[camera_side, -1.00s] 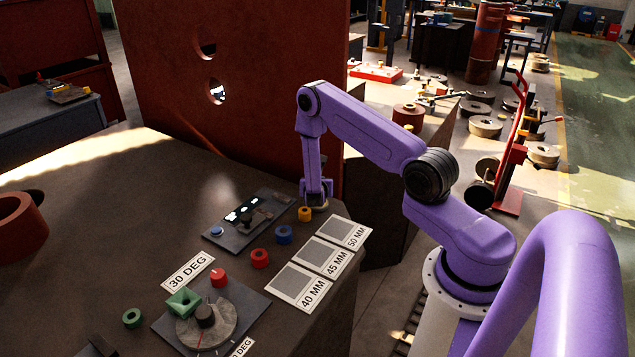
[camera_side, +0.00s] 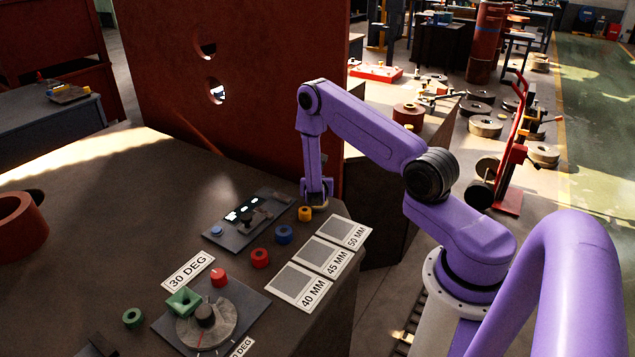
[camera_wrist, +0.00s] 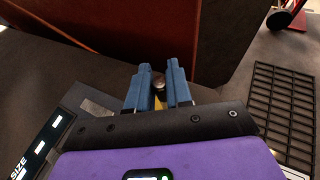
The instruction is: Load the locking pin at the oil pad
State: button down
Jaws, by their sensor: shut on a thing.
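My gripper (camera_wrist: 160,88) points down with its two blue fingers closed around a small round metal-topped piece (camera_wrist: 158,81), which looks like the locking pin. A bit of yellow shows between the fingers below it; I cannot tell whether it belongs to the pin. The pin is hidden there. I cannot identify the oil pad for certain; a grey rectangular patch (camera_wrist: 97,107) lies left of the fingers in the wrist view.
A control panel (camera_side: 268,222) lies left of my gripper. Size cards (camera_side: 294,286) line the bench's right edge. A tall red plate (camera_side: 265,100) stands behind. A dial with a green block (camera_side: 184,302) is in front.

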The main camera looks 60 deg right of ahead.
jog(key=shift+w+r, duration=0.1)
jog(key=shift+r, duration=3.25)
jog(key=shift+a+r, duration=0.1)
jog(key=w+a+r+n+t+y, duration=0.3)
jog(key=a+r+n+t, duration=0.1)
jog(key=a+r, duration=0.85)
jog(key=s+a+r+n+t+y, duration=0.1)
jog(key=s+a+r+n+y, duration=0.1)
jog(key=a, duration=0.5)
jog(key=s+a+r+n+t+y, duration=0.1)
jog(key=s+a+r+n+y, duration=0.1)
jog(key=s+a+r, duration=0.2)
jog(key=s+a, duration=0.2)
jog(key=a, duration=0.2)
jog(key=shift+s+a+r+n+y, duration=0.15)
jog(key=shift+s+r+n+y, duration=0.15)
